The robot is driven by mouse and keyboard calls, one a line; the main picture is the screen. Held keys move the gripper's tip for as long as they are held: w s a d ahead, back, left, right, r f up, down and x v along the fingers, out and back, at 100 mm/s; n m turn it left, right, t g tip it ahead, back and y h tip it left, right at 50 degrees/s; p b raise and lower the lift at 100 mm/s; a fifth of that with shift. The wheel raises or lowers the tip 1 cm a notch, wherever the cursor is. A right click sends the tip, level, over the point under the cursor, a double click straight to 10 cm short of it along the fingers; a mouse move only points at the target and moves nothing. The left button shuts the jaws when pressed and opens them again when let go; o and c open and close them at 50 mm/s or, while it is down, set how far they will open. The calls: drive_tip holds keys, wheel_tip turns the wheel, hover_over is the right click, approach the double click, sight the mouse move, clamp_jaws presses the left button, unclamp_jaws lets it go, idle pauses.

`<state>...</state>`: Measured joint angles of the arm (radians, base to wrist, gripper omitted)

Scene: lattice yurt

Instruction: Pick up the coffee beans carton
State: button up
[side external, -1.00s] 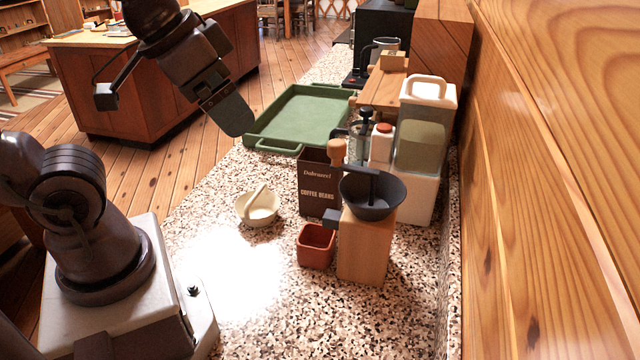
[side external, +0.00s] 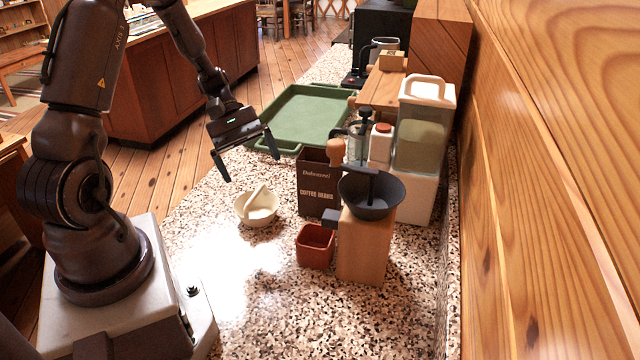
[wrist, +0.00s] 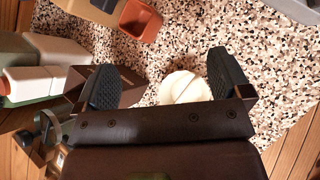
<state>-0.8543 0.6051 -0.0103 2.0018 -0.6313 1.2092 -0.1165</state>
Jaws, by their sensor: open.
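The coffee beans carton (side external: 313,185) is a dark brown upright box with pale lettering, standing on the speckled counter. Its right edge is partly covered by the grinder's wooden knob and arm. In the wrist view the carton (wrist: 76,84) shows at the left, partly behind my left-hand finger. My gripper (side external: 250,168) is open and empty, above the counter to the left of the carton and apart from it. In the wrist view both fingers of my gripper (wrist: 162,66) are spread wide, with a cream mortar and pestle (wrist: 184,88) visible beyond them.
The mortar (side external: 258,209) stands left of the carton. A terracotta cup (side external: 316,247) and wooden grinder (side external: 366,247) stand in front. A French press (side external: 360,140), white bottle (side external: 381,144) and canister (side external: 421,140) crowd the right. A green tray (side external: 300,118) lies behind.

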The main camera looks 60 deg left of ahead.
sight(315, 163)
drive_tip(key=a+f+n+t+h, duration=0.1)
drive_tip(key=f+n+t, duration=0.1)
drive_tip(key=w+a+f+n+t+h, duration=0.1)
drive_tip(key=a+f+n+t, duration=0.1)
drive_tip(key=a+f+n+t+h, duration=0.1)
drive_tip(key=a+f+n+t, duration=0.1)
drive_tip(key=f+n, duration=0.1)
drive_tip(key=shift+w+a, duration=0.2)
drive_tip(key=shift+w, duration=0.15)
drive_tip(key=w+a+n+t, duration=0.1)
drive_tip(key=t, duration=0.1)
drive_tip(key=w+a+f+n+t, duration=0.1)
drive_tip(key=a+n, duration=0.1)
drive_tip(key=shift+t, duration=0.4)
drive_tip(key=shift+w+d+r+n+t, duration=0.25)
drive_tip(key=shift+w+d+r+t, duration=0.15)
drive_tip(key=shift+w+d, duration=1.15)
drive_tip(key=shift+w+d+r+n+t, duration=0.3)
drive_tip(key=shift+w+d, duration=0.7)
drive_tip(key=shift+w, duration=1.05)
drive_tip(key=shift+w+d+r+n+t, duration=0.15)
drive_tip(key=shift+w+d+r+t, duration=0.25)
drive_tip(key=shift+w+d, duration=1.15)
drive_tip(key=shift+w+a, duration=0.25)
drive_tip(key=shift+a, duration=0.05)
